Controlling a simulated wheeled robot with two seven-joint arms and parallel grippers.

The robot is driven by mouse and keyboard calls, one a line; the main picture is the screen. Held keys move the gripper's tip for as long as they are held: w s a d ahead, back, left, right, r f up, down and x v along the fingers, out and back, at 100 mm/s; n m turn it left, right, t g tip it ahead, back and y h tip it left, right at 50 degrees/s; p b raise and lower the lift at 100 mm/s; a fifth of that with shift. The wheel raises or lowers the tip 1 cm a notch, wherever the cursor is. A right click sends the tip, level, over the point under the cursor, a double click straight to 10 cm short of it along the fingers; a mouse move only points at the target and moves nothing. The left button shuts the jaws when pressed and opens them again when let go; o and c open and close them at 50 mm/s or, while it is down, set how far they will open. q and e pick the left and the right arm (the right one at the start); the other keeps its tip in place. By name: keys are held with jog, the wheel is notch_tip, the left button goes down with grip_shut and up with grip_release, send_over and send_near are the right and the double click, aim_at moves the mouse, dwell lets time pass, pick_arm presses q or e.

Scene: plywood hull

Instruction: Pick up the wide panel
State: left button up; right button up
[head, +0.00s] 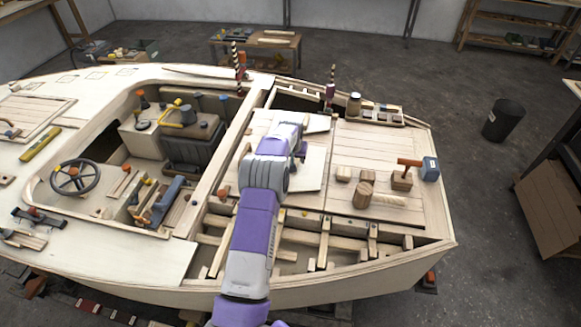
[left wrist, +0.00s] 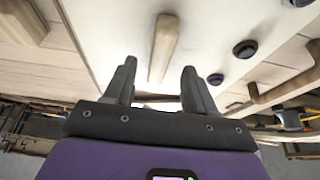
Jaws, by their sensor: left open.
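A pale flat panel (head: 313,170), which looks like the wide panel, lies on the planked deck of the hull, partly hidden by my left arm. In the left wrist view a pale panel surface (left wrist: 115,30) carries a raised wooden bar handle (left wrist: 163,45). My left gripper (head: 301,150) is over this panel in the head view. In the left wrist view its two dark fingers (left wrist: 159,85) are open, with the bar handle ahead of the gap between them. Nothing is held. My right gripper is not in view.
Wooden blocks (head: 364,195) and a mallet-like tool (head: 410,163) stand on the deck to the right. Open framing (head: 325,246) lies along the near side. A steering wheel (head: 74,177) is at left. Dark round knobs (left wrist: 245,49) sit beside the bar handle.

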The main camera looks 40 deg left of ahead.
pick_arm(q)
jog(key=x, duration=0.2)
jog(key=shift+w+f, duration=0.15)
jog(key=shift+f, duration=0.15)
jog(key=shift+r, duration=0.1)
grip_shut()
